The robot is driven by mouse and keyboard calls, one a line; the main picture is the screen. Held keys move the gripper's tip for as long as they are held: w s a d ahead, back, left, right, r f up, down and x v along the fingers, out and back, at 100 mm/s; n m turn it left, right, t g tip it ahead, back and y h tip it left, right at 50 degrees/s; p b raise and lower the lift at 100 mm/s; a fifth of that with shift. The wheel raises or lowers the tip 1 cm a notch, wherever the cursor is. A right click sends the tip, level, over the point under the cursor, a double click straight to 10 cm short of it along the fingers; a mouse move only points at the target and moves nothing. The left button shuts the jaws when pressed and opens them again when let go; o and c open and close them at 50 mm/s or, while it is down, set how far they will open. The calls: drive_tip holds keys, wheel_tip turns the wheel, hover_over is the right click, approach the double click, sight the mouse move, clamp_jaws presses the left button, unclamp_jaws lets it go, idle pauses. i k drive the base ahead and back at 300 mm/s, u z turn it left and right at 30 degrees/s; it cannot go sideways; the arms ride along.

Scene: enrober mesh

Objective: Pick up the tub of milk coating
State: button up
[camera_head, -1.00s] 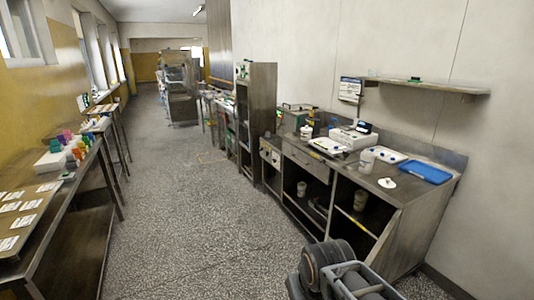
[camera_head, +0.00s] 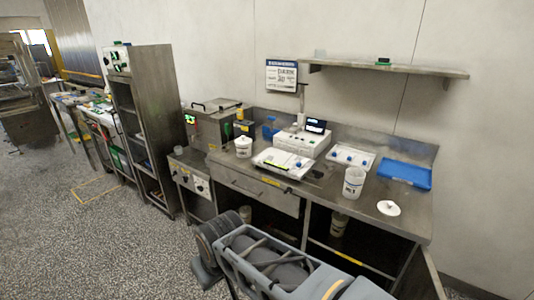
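Several white tubs show, and I cannot read which holds milk coating. An open tub (camera_head: 353,184) with a small dark label stands upright on the steel counter (camera_head: 325,190). A round white lid (camera_head: 388,208) lies flat to its right. A lidded white tub (camera_head: 244,147) stands further left on the counter. Another tub (camera_head: 339,224) stands on a shelf under the counter, and one more (camera_head: 245,214) shows partly behind my arm. My arm's grey links fill the bottom middle; my gripper is out of view.
A wall shelf (camera_head: 385,69) hangs above. A tall steel cabinet (camera_head: 150,115) stands left.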

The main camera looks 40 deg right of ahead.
sight(355, 179)
drive_tip(key=i, duration=1.8)
drive_tip(key=z, duration=3.25)
drive_tip(key=i, duration=0.5)
drive_tip(key=z, duration=0.05)
